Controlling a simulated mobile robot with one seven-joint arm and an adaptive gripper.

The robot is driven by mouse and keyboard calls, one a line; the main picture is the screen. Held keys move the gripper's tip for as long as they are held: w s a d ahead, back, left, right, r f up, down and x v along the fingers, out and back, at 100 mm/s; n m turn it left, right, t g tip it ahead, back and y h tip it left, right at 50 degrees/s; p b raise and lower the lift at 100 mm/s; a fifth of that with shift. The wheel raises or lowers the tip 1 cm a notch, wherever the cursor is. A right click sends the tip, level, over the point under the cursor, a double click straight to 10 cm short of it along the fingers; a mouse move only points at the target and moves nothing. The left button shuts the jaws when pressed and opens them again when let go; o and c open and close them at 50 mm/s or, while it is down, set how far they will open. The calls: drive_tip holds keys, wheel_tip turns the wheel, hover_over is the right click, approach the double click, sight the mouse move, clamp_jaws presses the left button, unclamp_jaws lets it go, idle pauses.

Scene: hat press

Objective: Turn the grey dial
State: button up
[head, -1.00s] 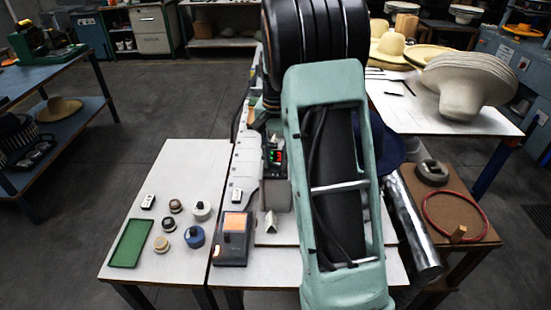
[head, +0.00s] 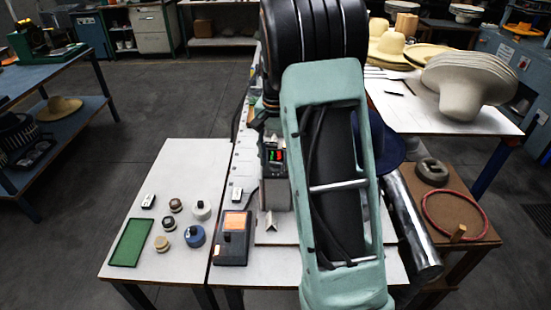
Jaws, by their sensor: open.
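A pale grey, round, knob-like piece (head: 201,210) stands on the left white table, beside a blue one (head: 195,236). I cannot tell whether it is the grey dial. A small dark control unit (head: 274,160) with lit red and green digits stands on the middle bench, left of my arm. No dial can be made out on it. What shows of my gripper (head: 262,119) is a small dark part just above this unit, at the left edge of my arm. My gripper is open and appears empty. My arm hides the middle of the bench.
A box with an orange screen (head: 233,238) lies at the bench's front left. A green tray (head: 130,242) and small dark and tan pieces share the left table. A metal cylinder (head: 412,225) and red ring (head: 452,216) are right of my arm. Floor on the left is open.

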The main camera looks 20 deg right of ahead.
sight(275, 163)
drive_tip(key=shift+r, duration=0.15)
wheel_tip(275, 163, up, 12)
idle(0.3)
idle(0.4)
